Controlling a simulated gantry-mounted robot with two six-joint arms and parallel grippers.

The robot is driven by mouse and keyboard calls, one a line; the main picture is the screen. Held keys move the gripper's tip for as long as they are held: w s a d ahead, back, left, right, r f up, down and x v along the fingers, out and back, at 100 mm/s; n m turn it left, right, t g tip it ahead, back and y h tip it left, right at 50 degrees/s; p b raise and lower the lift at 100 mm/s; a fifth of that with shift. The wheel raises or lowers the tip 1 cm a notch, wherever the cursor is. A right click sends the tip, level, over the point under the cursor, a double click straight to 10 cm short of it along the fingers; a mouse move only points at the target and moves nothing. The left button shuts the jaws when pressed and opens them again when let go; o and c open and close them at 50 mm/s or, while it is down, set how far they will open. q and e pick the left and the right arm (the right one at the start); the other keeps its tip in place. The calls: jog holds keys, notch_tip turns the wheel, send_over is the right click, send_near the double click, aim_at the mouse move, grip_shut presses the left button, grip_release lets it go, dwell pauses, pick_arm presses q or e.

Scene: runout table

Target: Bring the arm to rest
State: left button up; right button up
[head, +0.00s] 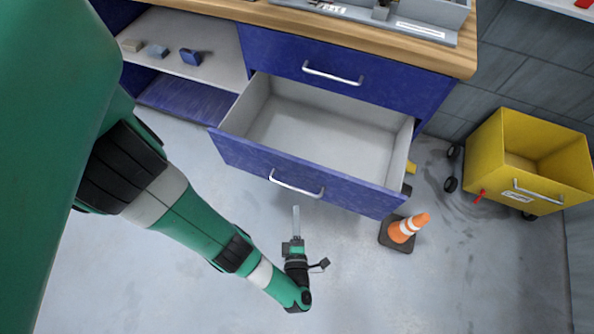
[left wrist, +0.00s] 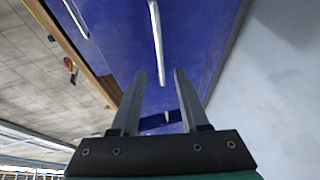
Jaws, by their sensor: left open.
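My left arm comes in from the left in the head view and reaches over the floor. Its gripper (head: 296,222) is in front of the pulled-out blue drawer (head: 238,155), apart from the drawer's handle (head: 296,186). In the left wrist view the gripper (left wrist: 159,78) has its two fingers apart, with nothing between them. Blue drawer fronts and a silver handle (left wrist: 157,40) show beyond the fingers. The open drawer looks empty inside. My right gripper is in neither view.
A closed drawer (head: 270,52) sits above the open one, under a wooden worktop (head: 350,32). Small blocks lie on the left shelf (head: 215,72). An orange cone (head: 403,232) stands by the drawer's right corner. A yellow cart (head: 485,150) stands at the right. Open floor lies in front.

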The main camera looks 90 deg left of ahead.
pick_arm(q)
jog(key=shift+d+r, duration=0.1)
jog(key=shift+d, duration=0.4)
